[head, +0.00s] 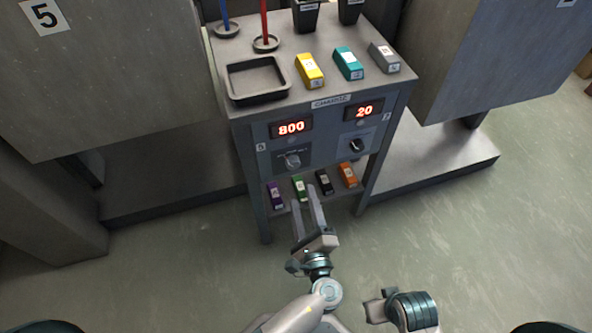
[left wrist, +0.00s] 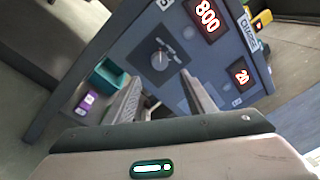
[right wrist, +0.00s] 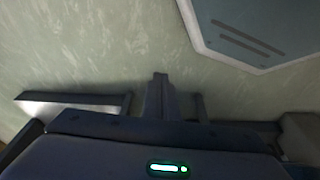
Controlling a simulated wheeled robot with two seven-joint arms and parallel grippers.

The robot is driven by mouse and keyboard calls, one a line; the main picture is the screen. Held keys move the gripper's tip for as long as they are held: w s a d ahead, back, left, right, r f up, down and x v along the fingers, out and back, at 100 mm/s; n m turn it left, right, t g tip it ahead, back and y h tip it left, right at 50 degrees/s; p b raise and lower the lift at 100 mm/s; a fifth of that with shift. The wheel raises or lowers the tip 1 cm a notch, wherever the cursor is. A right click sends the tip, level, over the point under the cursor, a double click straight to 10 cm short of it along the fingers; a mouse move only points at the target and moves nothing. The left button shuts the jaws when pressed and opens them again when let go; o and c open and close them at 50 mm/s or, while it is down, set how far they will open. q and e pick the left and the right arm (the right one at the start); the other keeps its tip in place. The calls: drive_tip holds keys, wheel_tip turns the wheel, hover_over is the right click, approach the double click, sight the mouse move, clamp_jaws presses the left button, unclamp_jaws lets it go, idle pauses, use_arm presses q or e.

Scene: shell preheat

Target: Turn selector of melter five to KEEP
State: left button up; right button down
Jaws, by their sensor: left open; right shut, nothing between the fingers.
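The selector of melter five (head: 293,160) is a dark round knob on the left panel of the grey control cabinet, below a red 800 display (head: 291,128). It also shows in the left wrist view (left wrist: 160,57), with small markings around it that I cannot read. My left gripper (head: 306,190) is open and empty in front of the cabinet, its fingers pointing at the panel a little below the knob. In the left wrist view the knob lies just beyond the fingertips (left wrist: 164,78), apart from them. My right gripper (right wrist: 159,80) is shut and empty, low over the floor.
A second dark knob (head: 356,145) sits under a 20 display (head: 364,110) on the right. A lower shelf holds purple (head: 275,195), green (head: 299,188), black (head: 324,182) and orange (head: 348,175) blocks near my left fingers. A black tray (head: 232,98) stands on top.

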sight(295, 167)
use_arm(q)
drive_tip(key=w, duration=0.3)
drive_tip(key=w+a, duration=0.1)
drive_tip(key=w, duration=0.5)
drive_tip(key=shift+w+a+p, duration=0.1)
drive_tip(key=shift+a+p, duration=0.2)
drive_tip(key=shift+a, duration=0.1)
drive_tip(key=shift+w+a, duration=0.1)
drive_tip(key=shift+w, duration=0.2)
use_arm(e)
drive_tip(key=x, duration=0.2)
drive_tip(key=shift+w+f, duration=0.1)
drive_tip(key=shift+f, duration=0.15)
use_arm(q)
drive_tip(key=c, duration=1)
drive_tip(key=shift+c, duration=0.2)
